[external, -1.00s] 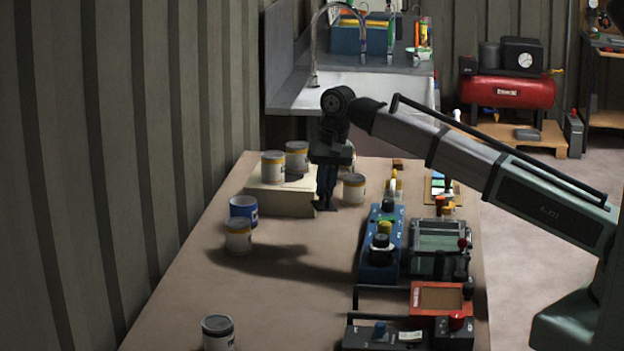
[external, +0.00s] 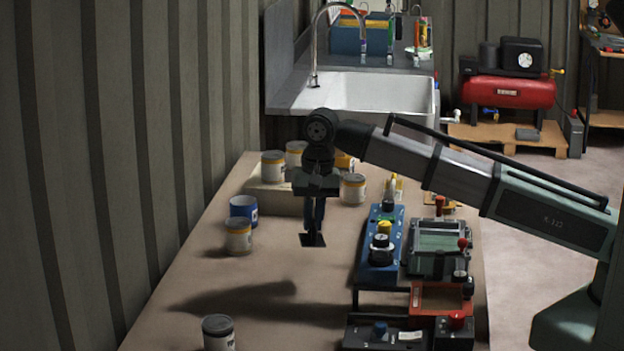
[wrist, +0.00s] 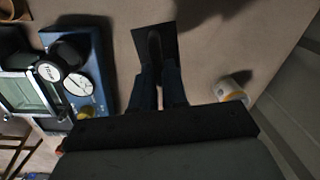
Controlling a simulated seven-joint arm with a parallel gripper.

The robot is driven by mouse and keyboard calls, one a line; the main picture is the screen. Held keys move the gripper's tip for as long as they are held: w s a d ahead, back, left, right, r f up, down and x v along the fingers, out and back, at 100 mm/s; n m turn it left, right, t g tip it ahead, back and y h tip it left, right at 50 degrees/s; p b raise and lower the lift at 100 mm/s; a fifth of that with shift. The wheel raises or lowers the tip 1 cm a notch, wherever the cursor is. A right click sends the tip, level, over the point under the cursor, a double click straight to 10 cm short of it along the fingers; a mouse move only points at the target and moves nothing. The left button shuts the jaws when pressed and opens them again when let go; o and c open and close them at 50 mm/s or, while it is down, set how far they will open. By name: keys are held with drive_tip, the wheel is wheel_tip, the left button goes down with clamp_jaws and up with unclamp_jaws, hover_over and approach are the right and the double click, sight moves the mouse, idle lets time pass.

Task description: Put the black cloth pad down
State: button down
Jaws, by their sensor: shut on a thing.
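The black cloth pad (external: 313,240) is a thin, flat dark square hanging at the tips of my gripper (external: 313,232), above the middle of the bench. In the wrist view the pad (wrist: 146,36) shows as a dark rectangle beyond the fingers. My gripper (wrist: 158,70) is shut on the pad's near part. The pad appears to be held a little above the bench; the exact height is hard to tell.
A blue control box (external: 382,245) and a green-grey device (external: 437,246) stand to the right. A blue tin (external: 243,208) and a yellow-banded tin (external: 238,237) stand left. A grey-lidded tin (external: 218,332) is at the front. The bench (external: 250,275) between is clear.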

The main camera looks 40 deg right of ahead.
drive_tip(key=m, duration=0.3)
drive_tip(key=shift+s+d, duration=0.15)
drive_tip(key=shift+d, duration=0.2)
drive_tip(key=shift+f, duration=5)
drive_tip(key=shift+f, duration=0.15)
drive_tip(key=c, duration=1.1)
unclamp_jaws()
drive_tip(key=shift+c, duration=0.2)
wheel_tip(320, 180, up, 12)
drive_tip(key=shift+s+d+r, duration=0.15)
